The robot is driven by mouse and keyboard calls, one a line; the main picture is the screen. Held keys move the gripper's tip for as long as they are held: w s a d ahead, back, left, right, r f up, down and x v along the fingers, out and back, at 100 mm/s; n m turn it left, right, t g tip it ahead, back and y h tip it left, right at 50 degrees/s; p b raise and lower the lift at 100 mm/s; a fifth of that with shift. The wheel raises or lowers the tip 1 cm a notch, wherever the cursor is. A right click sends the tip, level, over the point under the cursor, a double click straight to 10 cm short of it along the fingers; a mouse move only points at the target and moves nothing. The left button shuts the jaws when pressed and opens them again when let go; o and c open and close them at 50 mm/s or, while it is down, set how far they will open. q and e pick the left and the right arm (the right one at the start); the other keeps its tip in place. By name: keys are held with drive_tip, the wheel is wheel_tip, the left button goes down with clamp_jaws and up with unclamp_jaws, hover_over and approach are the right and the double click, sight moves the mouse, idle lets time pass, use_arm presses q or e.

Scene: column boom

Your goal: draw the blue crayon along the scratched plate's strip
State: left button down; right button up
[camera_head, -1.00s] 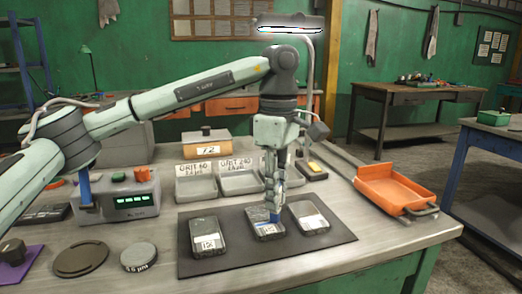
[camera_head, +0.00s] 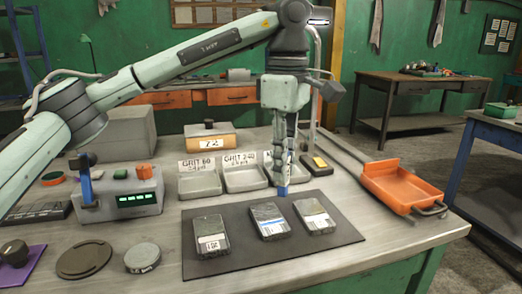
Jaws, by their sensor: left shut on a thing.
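My left gripper (camera_head: 281,182) points down and is shut on the blue crayon (camera_head: 282,192); only the crayon's lower end shows. The crayon is beyond the middle and right plates, apart from both in the picture; its exact height above the mat is hard to tell. Three dark plates lie on the black mat: the left plate (camera_head: 210,235), the middle plate (camera_head: 269,221) and the right plate (camera_head: 314,216). The middle plate has a pale strip with blue on it. Scratches are too small to make out. My right gripper is out of view.
Grey bins (camera_head: 244,178) stand behind the mat (camera_head: 245,254), close to the gripper. An orange tray (camera_head: 400,188) is at the right, and a grey box with a green display (camera_head: 132,200) at the left. The mat's front is clear.

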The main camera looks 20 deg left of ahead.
use_arm(q)
drive_tip(key=shift+r, duration=1.1)
